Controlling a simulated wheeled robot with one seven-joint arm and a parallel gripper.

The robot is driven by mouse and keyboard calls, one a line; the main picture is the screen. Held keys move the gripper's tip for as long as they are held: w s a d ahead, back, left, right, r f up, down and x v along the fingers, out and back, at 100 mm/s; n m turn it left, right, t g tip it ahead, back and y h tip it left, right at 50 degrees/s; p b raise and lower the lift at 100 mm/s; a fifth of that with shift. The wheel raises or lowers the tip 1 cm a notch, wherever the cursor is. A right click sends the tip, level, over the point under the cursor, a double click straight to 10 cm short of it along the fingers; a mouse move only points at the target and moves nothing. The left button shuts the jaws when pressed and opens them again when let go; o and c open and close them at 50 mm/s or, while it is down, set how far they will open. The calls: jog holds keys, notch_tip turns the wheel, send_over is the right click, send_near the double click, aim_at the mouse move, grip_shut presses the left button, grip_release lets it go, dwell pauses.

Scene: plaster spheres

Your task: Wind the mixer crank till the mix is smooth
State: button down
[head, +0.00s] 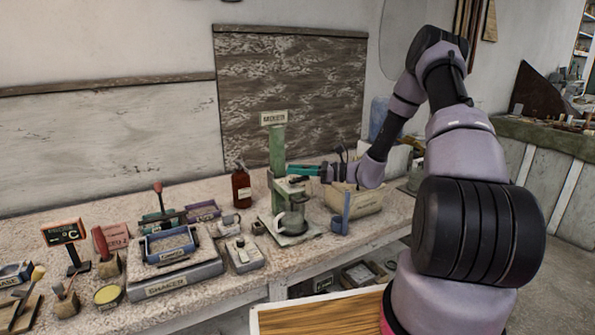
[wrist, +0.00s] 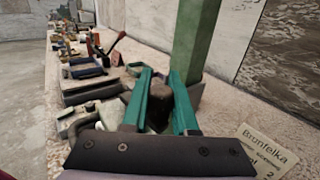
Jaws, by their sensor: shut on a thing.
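The mixer has a green post (head: 278,150) on a base plate, with a sign on top. A grey metal jug (head: 293,218) with a handle stands on the base; I cannot see the mix inside. My gripper (head: 290,170) reaches in from the right, its teal fingers close beside the post and above the jug. In the wrist view the fingers (wrist: 160,85) are shut on a dark, rounded knob (wrist: 158,108), which looks like the crank's handle. The green post (wrist: 193,40) rises just beyond it. The rest of the crank is hidden.
A shaker (head: 172,250) and several small tools crowd the left of the bench. The wall is behind.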

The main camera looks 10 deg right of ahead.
jog(key=n+g, duration=0.1)
jog(key=g, duration=0.1)
jog(key=n+g, duration=0.1)
jog(key=a+n+g+y, duration=0.1)
jog(key=g, duration=0.1)
jog(key=shift+w+n+g, duration=0.3)
jog(key=shift+w, duration=0.05)
jog(key=n+g, duration=0.1)
jog(key=g, duration=0.1)
jog(key=a+n+g, duration=0.1)
jog(key=g, duration=0.1)
jog(key=shift+n, duration=0.3)
jog(key=n+g+h, duration=0.1)
jog(key=g, duration=0.1)
jog(key=a+n+g+h, duration=0.1)
jog(key=n+g, duration=0.1)
jog(key=g, duration=0.1)
jog(key=shift+a, duration=0.15)
jog(key=shift+s+a+n+g+h, duration=0.15)
jog(key=shift+a+n+g+h, duration=0.05)
jog(key=shift+n+g+h, duration=0.55)
jog(key=shift+s+a+n+g+h, duration=0.1)
jog(key=shift+a+n+g+h, duration=0.1)
jog(key=shift+n+g+h, duration=0.55)
jog(key=shift+g, duration=0.4)
jog(key=c, duration=0.7)
grip_release()
jog(key=shift+s, duration=0.1)
jog(key=shift+y, duration=0.3)
